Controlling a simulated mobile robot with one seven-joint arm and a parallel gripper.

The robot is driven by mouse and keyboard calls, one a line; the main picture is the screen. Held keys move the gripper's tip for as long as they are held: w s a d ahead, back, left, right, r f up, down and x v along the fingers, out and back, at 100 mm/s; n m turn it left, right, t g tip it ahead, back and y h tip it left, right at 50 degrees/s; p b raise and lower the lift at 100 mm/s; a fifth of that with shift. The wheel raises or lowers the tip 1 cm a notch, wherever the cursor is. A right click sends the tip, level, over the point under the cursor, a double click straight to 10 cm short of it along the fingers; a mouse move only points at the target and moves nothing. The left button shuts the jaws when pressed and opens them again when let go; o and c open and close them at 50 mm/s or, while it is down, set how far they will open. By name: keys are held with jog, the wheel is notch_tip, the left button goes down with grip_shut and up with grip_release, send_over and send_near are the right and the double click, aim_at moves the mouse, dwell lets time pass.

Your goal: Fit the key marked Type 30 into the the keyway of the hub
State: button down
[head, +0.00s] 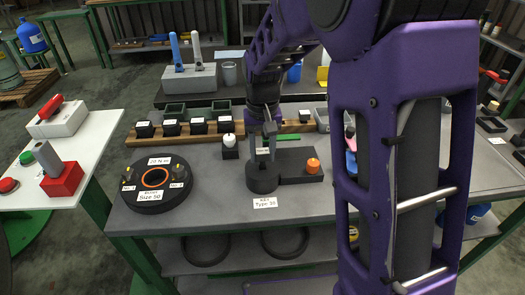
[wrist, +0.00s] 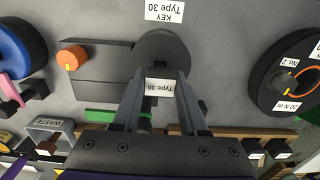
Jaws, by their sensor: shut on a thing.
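My gripper (head: 264,150) is over a round dark stand at the middle of the table. In the wrist view my gripper (wrist: 160,90) is shut on the key (wrist: 159,87), a small piece with a pale face reading "Type 30". The round stand (head: 262,182) has a table label "KEY Type 30" (wrist: 164,10) beside it. The key is at or just above the stand; I cannot tell whether they touch. A dark round disc (head: 133,199) with an orange ring lies at the left, marked "20 N m" and "Size 50". I cannot make out a keyway.
A dark block with an orange knob (head: 313,166) adjoins the stand on the right. Behind are a green bar (head: 287,137), a white-topped piece (head: 228,140) and a wooden rack of dark blocks (head: 171,128). The tabletop (head: 200,213) is clear between disc and stand.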

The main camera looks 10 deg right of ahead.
aim_at(262, 151)
jog(key=shift+f+b, duration=0.7)
jog(key=shift+f, duration=0.5)
jog(key=shift+c, duration=1.8)
grip_release()
jog(key=shift+r, duration=0.1)
notch_tip(262, 151, up, 17)
jog(key=p, duration=0.3)
jog(key=shift+r, duration=0.15)
